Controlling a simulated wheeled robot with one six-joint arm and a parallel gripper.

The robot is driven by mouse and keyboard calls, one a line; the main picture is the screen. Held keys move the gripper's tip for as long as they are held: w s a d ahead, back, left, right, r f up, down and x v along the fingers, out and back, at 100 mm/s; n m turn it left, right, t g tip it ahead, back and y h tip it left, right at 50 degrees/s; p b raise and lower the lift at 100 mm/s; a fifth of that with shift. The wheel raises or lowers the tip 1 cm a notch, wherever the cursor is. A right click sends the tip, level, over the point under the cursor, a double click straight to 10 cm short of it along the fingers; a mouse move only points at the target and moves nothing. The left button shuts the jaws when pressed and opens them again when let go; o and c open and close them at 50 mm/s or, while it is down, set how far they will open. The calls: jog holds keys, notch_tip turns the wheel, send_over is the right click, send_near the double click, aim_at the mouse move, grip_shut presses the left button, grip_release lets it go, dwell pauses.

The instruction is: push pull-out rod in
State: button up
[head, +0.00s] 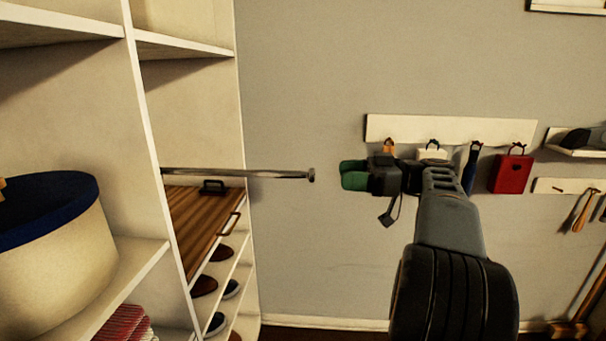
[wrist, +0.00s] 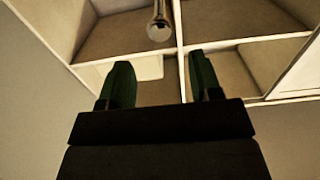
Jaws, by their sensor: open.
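The pull-out rod (head: 270,174) is a thin metal bar with a round knob at its end. In the head view it sticks out to the right from the white wardrobe, past its side edge. My gripper (head: 345,175) has green fingers that point left toward the knob, with a small gap between them. In the wrist view the rod's round end (wrist: 159,30) shows at the top centre, beyond the fingertips. My gripper (wrist: 158,75) is open there with nothing between its fingers.
The white wardrobe shelving (head: 146,130) fills the left, with a round cream box (head: 55,255) and a wooden board (head: 200,215) over several shoes. A hook rail (head: 380,128) with a red bag (head: 510,172) hangs on the grey wall behind my arm.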

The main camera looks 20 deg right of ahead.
aim_at(302, 174)
jog(key=p+x, duration=0.1)
jog(key=x, duration=0.9)
jog(key=shift+a+f, duration=0.1)
jog(key=shift+c, duration=0.3)
grip_shut()
